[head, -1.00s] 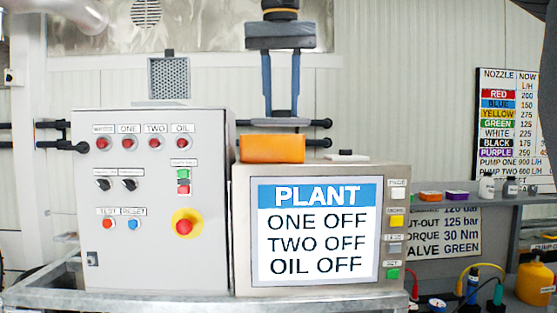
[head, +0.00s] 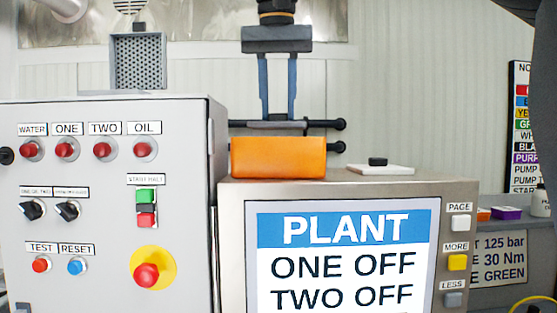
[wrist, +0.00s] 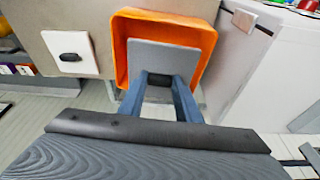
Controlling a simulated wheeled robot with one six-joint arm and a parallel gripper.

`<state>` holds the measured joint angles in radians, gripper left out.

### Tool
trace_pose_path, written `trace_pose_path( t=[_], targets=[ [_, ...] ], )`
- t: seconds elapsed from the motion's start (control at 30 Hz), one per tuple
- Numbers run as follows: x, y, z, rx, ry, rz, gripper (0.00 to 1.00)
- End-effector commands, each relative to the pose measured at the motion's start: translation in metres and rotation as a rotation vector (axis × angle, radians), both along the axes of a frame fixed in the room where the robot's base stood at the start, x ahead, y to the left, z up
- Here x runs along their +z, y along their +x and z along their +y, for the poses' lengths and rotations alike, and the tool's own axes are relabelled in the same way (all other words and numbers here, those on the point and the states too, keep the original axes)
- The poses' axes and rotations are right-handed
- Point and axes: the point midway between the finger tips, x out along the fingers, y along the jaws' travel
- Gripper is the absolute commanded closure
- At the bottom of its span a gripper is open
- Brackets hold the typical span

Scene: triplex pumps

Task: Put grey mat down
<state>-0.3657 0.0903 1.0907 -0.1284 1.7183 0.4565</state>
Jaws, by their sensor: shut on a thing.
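The grey mat (wrist: 165,57) is a flat square plate with a dark grip piece between the fingers. My gripper (wrist: 160,80) is shut on that piece. In the wrist view the mat lies within the outline of an open orange tray (wrist: 209,45). In the head view my gripper (head: 278,117) points down over the orange tray (head: 278,158), its tips a little above the rim. The mat is barely visible there, near edge-on.
The orange tray stands on top of the plant display housing (head: 228,235). A white mat (head: 372,169) with a black knob lies to its right. A taller grey control cabinet (head: 105,220) with buttons stands to the left. Dark bars run behind the tray.

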Motion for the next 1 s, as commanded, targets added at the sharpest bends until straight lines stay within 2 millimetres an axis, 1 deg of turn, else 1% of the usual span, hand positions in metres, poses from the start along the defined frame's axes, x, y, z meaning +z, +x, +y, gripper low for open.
trace_pose_path(
  t=[0.1, 0.2, 0.4, 0.63, 0.73, 1.0],
  targets=[
    [-0.021, -0.001, -0.003, -0.005, -0.001, 0.003, 0.91],
    [-0.035, -0.001, -0.004, -0.006, 0.0, 0.001, 0.91],
    [-0.052, 0.0, -0.002, -0.005, 0.0, 0.001, 0.91],
    [-0.08, -0.001, -0.002, -0.002, 0.0, 0.002, 0.91],
    [-0.085, -0.001, -0.001, -0.002, 0.001, 0.0, 0.91],
    [-0.086, -0.001, -0.001, -0.001, 0.0, 0.0, 0.91]
  ],
)
